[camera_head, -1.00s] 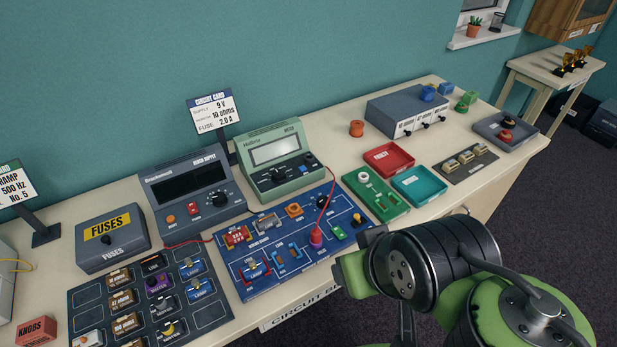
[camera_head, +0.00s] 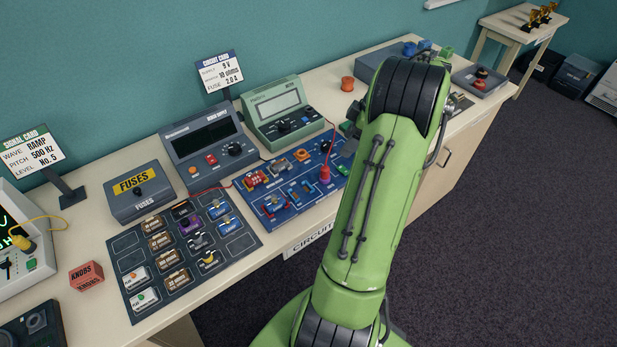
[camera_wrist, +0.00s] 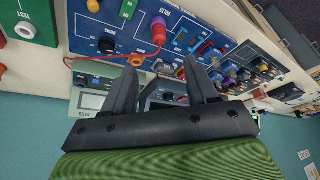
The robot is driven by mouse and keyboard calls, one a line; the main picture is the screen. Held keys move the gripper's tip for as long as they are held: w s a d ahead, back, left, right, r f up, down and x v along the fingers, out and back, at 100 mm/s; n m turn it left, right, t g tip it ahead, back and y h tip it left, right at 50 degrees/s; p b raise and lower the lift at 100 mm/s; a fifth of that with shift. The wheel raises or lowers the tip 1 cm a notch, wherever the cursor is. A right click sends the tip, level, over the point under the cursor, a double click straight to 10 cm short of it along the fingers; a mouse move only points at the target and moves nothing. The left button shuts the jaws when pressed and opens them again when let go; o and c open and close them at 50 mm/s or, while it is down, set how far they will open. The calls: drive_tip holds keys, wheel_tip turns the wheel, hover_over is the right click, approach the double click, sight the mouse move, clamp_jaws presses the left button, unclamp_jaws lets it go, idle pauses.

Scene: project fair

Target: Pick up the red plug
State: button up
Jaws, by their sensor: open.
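The red plug (camera_head: 325,173) stands upright on the right part of the blue circuit board (camera_head: 262,213), with a red wire rising from its top. In the wrist view the red plug (camera_wrist: 158,32) is beyond the fingertips, roughly in line with the gap between them, and its red wire curves off to the left. My gripper (camera_wrist: 160,66) is open with nothing between its fingers, apart from the plug. In the head view my arm hides most of the gripper and the board's right end.
The green meter (camera_head: 278,115) and dark bench supply (camera_head: 207,150) stand behind the board. A fuse box (camera_head: 139,192) and a dark parts tray (camera_head: 186,255) lie left. An orange knob (camera_head: 347,84) stands behind my arm. A green module (camera_wrist: 37,20) shows in the wrist view.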

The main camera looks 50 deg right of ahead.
sight(328, 169)
drive_tip(key=b+x, duration=0.1)
drive_tip(key=x, duration=1.3)
drive_tip(key=shift+d, duration=0.1)
drive_tip(key=shift+s, duration=0.1)
clamp_jaws()
